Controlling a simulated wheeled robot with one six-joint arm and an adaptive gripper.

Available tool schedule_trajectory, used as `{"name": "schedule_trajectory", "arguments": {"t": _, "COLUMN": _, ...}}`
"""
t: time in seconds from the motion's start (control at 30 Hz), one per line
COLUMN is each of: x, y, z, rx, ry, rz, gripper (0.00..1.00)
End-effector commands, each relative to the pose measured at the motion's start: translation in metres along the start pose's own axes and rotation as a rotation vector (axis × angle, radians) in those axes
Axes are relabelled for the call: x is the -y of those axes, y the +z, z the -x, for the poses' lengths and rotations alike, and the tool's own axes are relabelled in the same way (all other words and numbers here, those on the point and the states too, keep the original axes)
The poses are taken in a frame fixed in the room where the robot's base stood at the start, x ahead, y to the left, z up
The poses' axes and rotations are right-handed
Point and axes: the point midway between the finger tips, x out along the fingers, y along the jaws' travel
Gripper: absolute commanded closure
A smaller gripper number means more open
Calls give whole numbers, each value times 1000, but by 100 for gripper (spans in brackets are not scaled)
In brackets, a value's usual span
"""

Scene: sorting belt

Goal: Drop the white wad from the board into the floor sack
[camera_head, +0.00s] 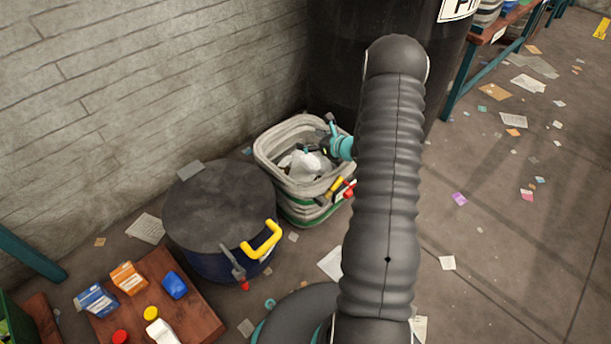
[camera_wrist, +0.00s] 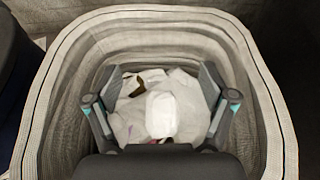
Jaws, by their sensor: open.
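The floor sack (camera_head: 297,205) is a pale woven bag with a green stripe, standing open on the floor between a dark lidded pot and a black drum. My gripper (camera_wrist: 161,85) is open over the sack's mouth, its two fingers spread inside the rim. A rounded white wad (camera_wrist: 162,115) shows between the fingers, over pale crumpled scraps in the sack (camera_wrist: 270,110); whether it touches them is unclear. In the head view my arm hides part of the sack and the gripper. The brown board (camera_head: 205,325) is at the lower left, with a white item (camera_head: 163,332) on it.
The dark lidded pot (camera_head: 215,205) with a yellow handle stands left of the sack. The black drum (camera_head: 335,60) is behind it. The board also holds an orange carton (camera_head: 128,278), a blue-white carton (camera_head: 96,299) and a blue block (camera_head: 174,285). Paper scraps litter the floor.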

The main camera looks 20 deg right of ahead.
Motion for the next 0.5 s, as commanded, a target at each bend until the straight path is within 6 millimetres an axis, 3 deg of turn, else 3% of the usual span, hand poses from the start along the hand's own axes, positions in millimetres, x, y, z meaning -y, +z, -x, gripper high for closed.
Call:
{"name": "schedule_trajectory", "arguments": {"t": 0.17, "x": 1, "y": 1, "z": 20, "rx": 0, "ry": -3, "rz": -1, "gripper": 17}}
{"name": "schedule_trajectory", "arguments": {"t": 0.5, "x": 2, "y": 0, "z": 86, "rx": 0, "ry": -4, "rz": -1, "gripper": 17}}
